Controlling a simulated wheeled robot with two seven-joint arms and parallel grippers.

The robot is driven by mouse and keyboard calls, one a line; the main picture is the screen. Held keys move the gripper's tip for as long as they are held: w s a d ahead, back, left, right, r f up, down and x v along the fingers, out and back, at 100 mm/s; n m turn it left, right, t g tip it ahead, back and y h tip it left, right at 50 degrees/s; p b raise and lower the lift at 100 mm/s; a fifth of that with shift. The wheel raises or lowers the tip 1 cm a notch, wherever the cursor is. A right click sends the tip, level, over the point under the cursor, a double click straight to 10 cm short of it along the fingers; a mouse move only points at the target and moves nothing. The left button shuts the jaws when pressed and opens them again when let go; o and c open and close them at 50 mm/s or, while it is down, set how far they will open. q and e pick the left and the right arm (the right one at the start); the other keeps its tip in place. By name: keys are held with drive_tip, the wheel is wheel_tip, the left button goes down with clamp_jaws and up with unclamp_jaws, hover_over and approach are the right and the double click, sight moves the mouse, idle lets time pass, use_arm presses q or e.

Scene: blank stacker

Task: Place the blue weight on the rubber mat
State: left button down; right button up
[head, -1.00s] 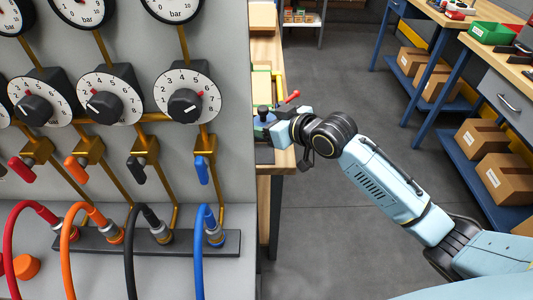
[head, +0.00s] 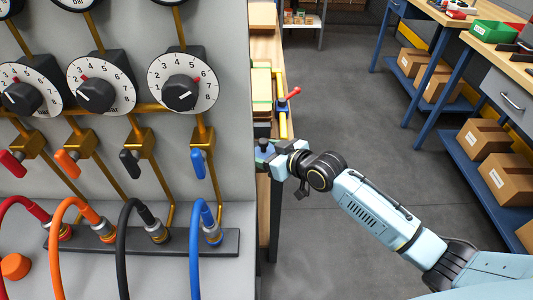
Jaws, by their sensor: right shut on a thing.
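My right gripper (head: 268,158) is at the right edge of the grey gauge panel, by the near end of the wooden bench. It is shut on the blue weight (head: 263,146), a small dark blue piece with a narrower top. Part of the weight is hidden by the fingers and the panel edge. I cannot make out the rubber mat for certain; the panel and gripper cover much of the bench there. My left gripper is not in view.
The gauge panel (head: 232,110) with dials, taps and coloured hoses fills the left. A red-handled tool (head: 291,95) stands on the bench (head: 265,48) behind the gripper. Open grey floor (head: 350,110) lies right of the bench, with shelves of boxes (head: 484,137) beyond.

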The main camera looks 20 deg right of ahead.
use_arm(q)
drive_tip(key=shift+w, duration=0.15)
use_arm(e)
drive_tip(key=shift+r, duration=0.25)
drive_tip(key=o, duration=1.6)
drive_tip(key=shift+f, duration=0.25)
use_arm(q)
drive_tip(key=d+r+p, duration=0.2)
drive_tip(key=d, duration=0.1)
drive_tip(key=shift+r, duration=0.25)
use_arm(e)
drive_tip(key=v, duration=1.2)
drive_tip(key=shift+s, duration=0.1)
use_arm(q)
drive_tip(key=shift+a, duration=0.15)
use_arm(e)
drive_tip(key=shift+f, duration=0.1)
